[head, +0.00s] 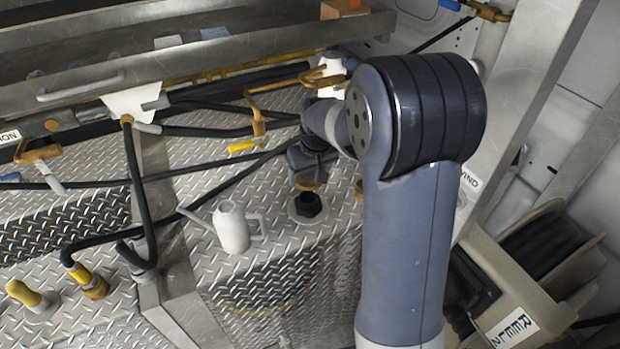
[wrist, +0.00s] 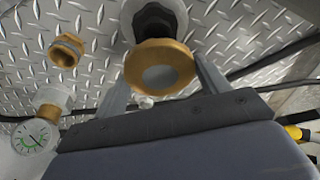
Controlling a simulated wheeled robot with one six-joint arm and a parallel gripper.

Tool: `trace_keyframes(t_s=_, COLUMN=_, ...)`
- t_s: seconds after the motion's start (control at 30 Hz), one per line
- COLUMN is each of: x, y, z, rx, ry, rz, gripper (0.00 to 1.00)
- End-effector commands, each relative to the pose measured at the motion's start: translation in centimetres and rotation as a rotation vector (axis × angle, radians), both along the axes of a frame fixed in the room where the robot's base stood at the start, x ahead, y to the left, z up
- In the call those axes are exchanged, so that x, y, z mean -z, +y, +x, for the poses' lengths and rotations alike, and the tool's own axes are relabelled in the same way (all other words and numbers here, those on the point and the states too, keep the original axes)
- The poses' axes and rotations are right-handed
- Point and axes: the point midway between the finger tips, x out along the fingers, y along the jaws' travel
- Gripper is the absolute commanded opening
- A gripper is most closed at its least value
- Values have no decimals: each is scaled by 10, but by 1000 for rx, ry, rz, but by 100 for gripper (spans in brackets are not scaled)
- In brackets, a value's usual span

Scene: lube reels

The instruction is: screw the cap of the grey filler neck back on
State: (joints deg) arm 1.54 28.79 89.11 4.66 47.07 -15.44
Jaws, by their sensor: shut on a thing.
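My gripper (head: 309,170) is shut on a round brass-coloured cap with a grey centre (wrist: 160,68); one finger shows on each side of it in the wrist view. In the head view the cap (head: 309,184) is just above the dark filler neck (head: 306,206), which rises from a grey round flange on the tread plate. In the wrist view the neck (wrist: 155,20) shows beyond the cap, partly hidden by it. I cannot tell whether cap and neck touch.
A white oil can (head: 231,228) stands left of the neck. A brass fitting (wrist: 66,50) and a pressure gauge (wrist: 35,136) are at the left in the wrist view. Black hoses (head: 220,165) run behind. A hose reel (head: 540,245) stands at the right.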

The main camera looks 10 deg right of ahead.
Motion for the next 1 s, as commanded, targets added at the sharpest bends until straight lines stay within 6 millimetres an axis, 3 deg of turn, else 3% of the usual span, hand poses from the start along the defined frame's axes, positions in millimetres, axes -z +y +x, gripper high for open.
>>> trace_keyframes(t_s=0.53, x=-1, y=0, z=0, rx=-1, ry=-1, rz=0, gripper=45)
trace_keyframes(t_s=1.0, x=21, y=0, z=0, rx=-1, ry=-1, rz=0, gripper=45)
